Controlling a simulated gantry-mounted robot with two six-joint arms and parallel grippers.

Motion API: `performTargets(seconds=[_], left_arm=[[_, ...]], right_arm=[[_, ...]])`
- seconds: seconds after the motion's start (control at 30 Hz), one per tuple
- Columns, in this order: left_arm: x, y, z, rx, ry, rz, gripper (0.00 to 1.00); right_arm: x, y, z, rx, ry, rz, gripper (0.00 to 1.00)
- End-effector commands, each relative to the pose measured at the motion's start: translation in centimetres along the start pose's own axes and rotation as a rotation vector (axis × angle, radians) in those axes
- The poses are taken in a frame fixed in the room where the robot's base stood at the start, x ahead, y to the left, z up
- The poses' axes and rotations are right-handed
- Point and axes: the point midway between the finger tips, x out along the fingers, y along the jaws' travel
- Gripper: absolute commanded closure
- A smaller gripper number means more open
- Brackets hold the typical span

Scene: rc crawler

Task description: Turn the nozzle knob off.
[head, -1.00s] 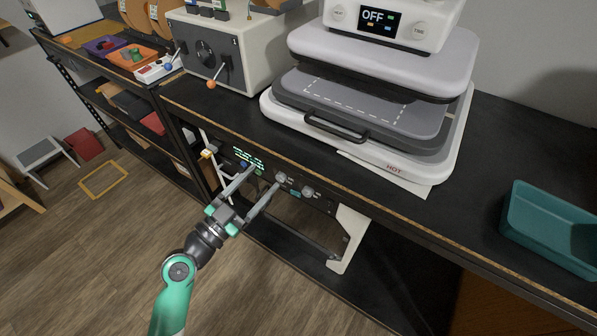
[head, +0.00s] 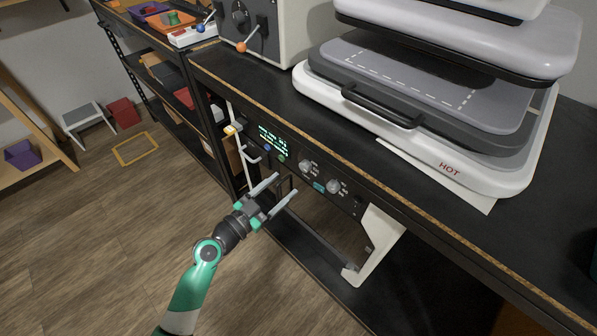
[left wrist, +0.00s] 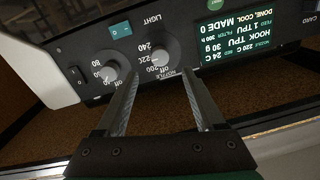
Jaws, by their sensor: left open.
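The nozzle knob (left wrist: 159,60) is a grey round knob on a black control panel, with "NOZZLE", "off", 200, 220 and 240 marked around it. It shows upside down in the left wrist view. In the head view it is the knob (head: 305,167) nearer the display. My left gripper (left wrist: 160,76) is open and empty. Its fingers point at the panel, with the nozzle knob between the tips in the picture; contact cannot be told. In the head view my left gripper (head: 287,183) is just below and left of the knob. My right gripper is not in view.
A second knob (left wrist: 108,72), marked off, 60 and 80, sits beside it. A teal light button (left wrist: 120,30) and a green-lettered display (left wrist: 245,30) share the panel. The dark bench top (head: 270,90) overhangs it, carrying a heat press (head: 520,170).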

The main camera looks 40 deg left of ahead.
Motion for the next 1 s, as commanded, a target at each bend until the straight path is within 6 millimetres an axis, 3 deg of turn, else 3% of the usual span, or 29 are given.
performTargets(seconds=[0.1,0.3,0.67,1.0], left_arm=[[3.0,0.1,-0.1,0.001,0.001,0.003,0.30],[6.4,0.0,0.0,0.001,0.001,0.001,0.30],[7.4,0.0,0.0,0.001,0.000,0.000,0.30],[7.4,0.0,0.0,0.001,0.000,0.000,0.87]], right_arm=[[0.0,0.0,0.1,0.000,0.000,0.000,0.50],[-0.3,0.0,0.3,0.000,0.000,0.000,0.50],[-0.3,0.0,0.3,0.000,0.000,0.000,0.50],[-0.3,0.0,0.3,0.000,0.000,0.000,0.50]])
